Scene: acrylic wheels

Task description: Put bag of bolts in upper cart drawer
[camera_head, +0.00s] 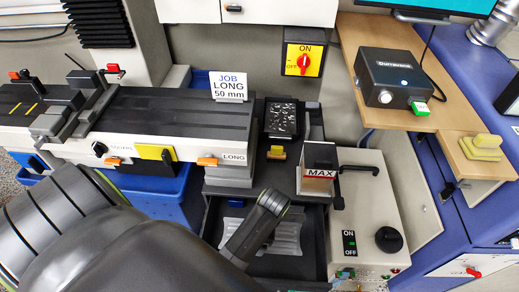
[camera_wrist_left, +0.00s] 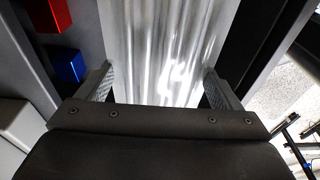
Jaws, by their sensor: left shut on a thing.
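A silvery, see-through bag-like thing (camera_head: 288,236) shows in the head view within an open dark drawer (camera_head: 302,268), partly covered by my left arm. In the left wrist view the silvery thing (camera_wrist_left: 165,45) fills the space between the two fingers of my left gripper (camera_wrist_left: 158,88), which is shut on it. No bolts can be made out in it. In the head view the fingers of my left gripper are hidden beneath the wrist. A black tray (camera_head: 268,128) with shiny bolt-like pieces lies above the drawer. My right gripper is not in view.
A grey machine with a MAX label (camera_head: 320,174) stands right of the tray. A control box (camera_head: 365,215) with a black knob stands right of the drawer. A long machine bed (camera_head: 165,115) with a JOB sign (camera_head: 229,86) is at the left. A blue bin (camera_head: 150,190) sits below it.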

